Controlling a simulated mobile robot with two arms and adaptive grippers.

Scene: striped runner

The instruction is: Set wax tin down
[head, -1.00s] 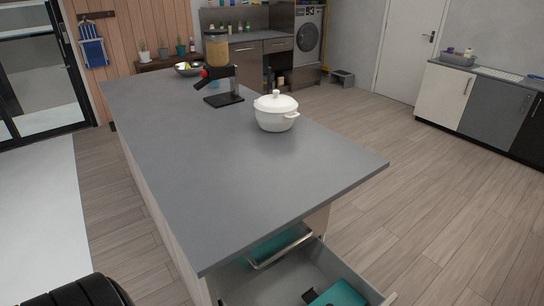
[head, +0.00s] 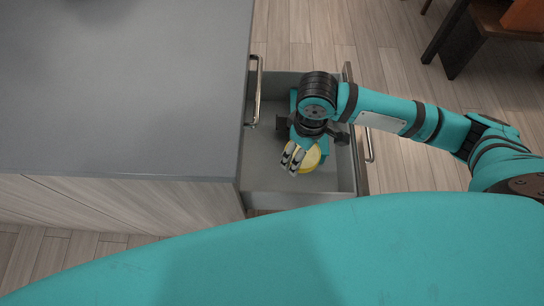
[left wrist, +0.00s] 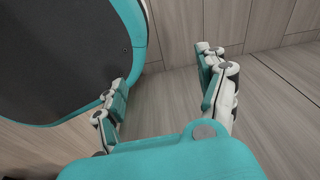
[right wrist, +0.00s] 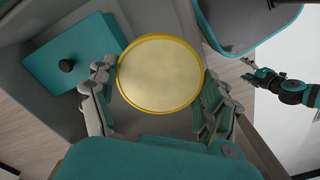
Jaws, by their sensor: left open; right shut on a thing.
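The wax tin (right wrist: 158,75) is a round, pale yellow disc with a brighter yellow rim. My right gripper (right wrist: 157,88) is shut on it, one finger on each side. In the head view, the wax tin (head: 308,158) is partly hidden under my right gripper (head: 294,158), inside the open drawer (head: 335,182). I cannot tell whether the tin touches the drawer floor. My left gripper (left wrist: 165,95) is open and empty, over wooden floor beside my own body; it is outside the head view.
A teal box with a black knob (right wrist: 75,62) lies in the drawer, left of the tin in the right wrist view. The grey countertop (head: 120,90) borders the drawer on the left, with a metal handle (head: 256,90) at its edge. A dark-legged table (head: 480,30) stands at upper right.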

